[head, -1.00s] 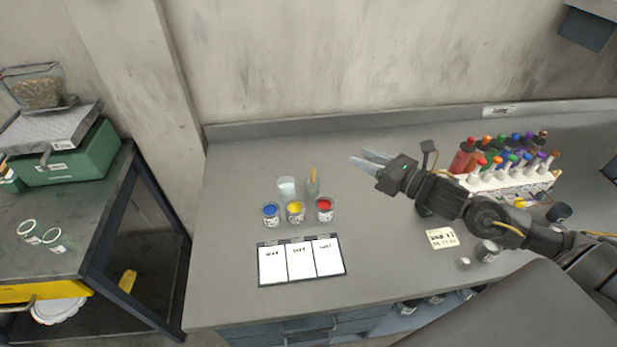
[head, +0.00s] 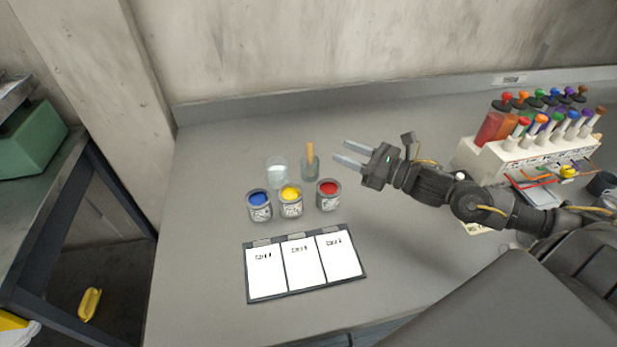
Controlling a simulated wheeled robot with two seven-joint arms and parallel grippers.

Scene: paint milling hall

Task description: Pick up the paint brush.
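The paint brush (head: 310,152) stands in a clear glass jar (head: 310,171) behind the paint cans, its orange wooden handle pointing up. Its lower end inside the jar is hard to make out. My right gripper (head: 343,155) comes in from the right, a little to the right of the brush and apart from it. Its two pale fingers are spread, with nothing between them, and point left toward the jar. My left gripper is out of view.
Blue (head: 259,205), yellow (head: 291,201) and red (head: 328,194) paint cans stand in front of the jar. A glass of clear liquid (head: 277,173) is left of it. A board with three white cards (head: 304,264) lies nearer. A rack of colored tubes (head: 522,157) stands right.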

